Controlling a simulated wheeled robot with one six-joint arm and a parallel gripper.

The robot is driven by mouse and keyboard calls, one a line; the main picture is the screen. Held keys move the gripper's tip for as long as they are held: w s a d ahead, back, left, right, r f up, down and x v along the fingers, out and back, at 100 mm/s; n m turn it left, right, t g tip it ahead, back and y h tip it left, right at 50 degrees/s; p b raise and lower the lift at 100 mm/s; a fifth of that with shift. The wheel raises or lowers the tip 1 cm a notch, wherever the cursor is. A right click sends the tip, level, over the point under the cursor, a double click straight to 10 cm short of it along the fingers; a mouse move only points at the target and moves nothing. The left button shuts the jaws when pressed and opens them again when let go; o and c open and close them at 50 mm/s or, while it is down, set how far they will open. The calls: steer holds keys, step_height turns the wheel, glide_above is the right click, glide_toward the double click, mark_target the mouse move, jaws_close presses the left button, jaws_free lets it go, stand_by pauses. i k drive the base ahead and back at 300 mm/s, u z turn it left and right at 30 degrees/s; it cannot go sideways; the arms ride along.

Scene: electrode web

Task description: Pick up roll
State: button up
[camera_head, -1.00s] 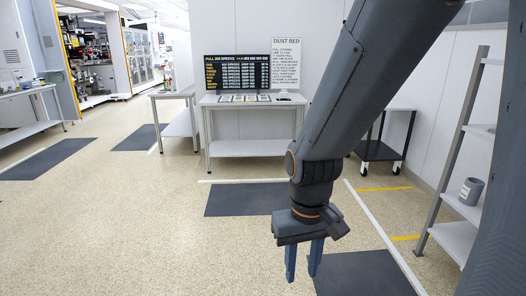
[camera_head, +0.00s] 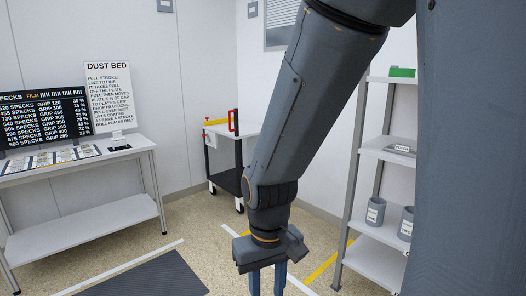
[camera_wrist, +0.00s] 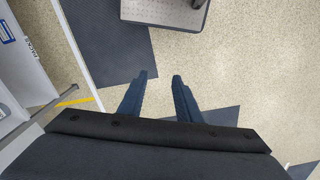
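My gripper (camera_head: 267,284) hangs fingers-down in front of me in the head view, over the floor. Its two fingers are apart with nothing between them, as the wrist view (camera_wrist: 161,82) shows. Two grey, labelled, hollow-topped cylinders stand on a shelf at the right: one (camera_head: 375,213) whole, the other (camera_head: 405,226) partly cut off by my own body. I cannot tell whether either is the roll. My gripper is to their left and well apart from them.
A grey shelf rack (camera_head: 371,258) stands at the right, with a green item (camera_head: 402,72) on top. A white table (camera_head: 95,201) with a display and plates is at left. Floor mats lie below.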

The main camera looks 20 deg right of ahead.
mark_target(394, 72)
steer(key=z, duration=0.7)
steer(key=i, duration=1.35)
steer(key=z, duration=0.65)
